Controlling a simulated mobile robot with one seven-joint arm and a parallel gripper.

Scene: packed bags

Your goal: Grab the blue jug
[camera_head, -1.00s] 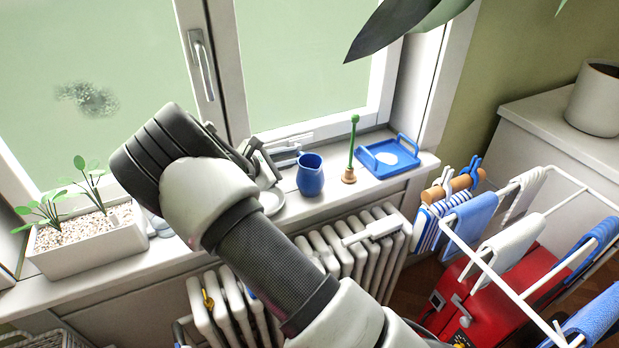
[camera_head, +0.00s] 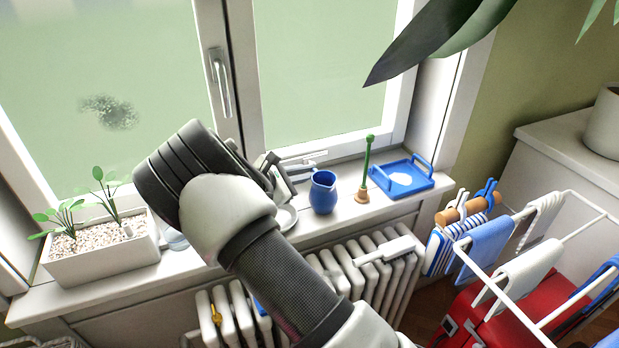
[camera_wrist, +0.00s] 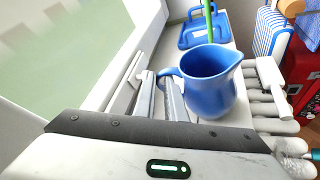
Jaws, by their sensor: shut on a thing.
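The blue jug (camera_head: 323,195) stands upright on the white window sill, left of the green-handled tool. It fills the middle of the wrist view (camera_wrist: 209,85), with its open mouth up and its handle toward my fingers. My gripper (camera_head: 284,178) is at the jug's left side. In the wrist view my gripper's fingers (camera_wrist: 165,92) are shut on the jug's handle. The jug's base seems to rest on the sill, though in the wrist view its lower part is partly hidden.
A green-handled plunger-like tool (camera_head: 365,170) and a blue tray (camera_head: 408,187) stand right of the jug. A white planter (camera_head: 105,257) is at the left. The window frame (camera_head: 232,75) is close behind. A radiator (camera_head: 375,275) is below, and a drying rack (camera_head: 560,318) stands right.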

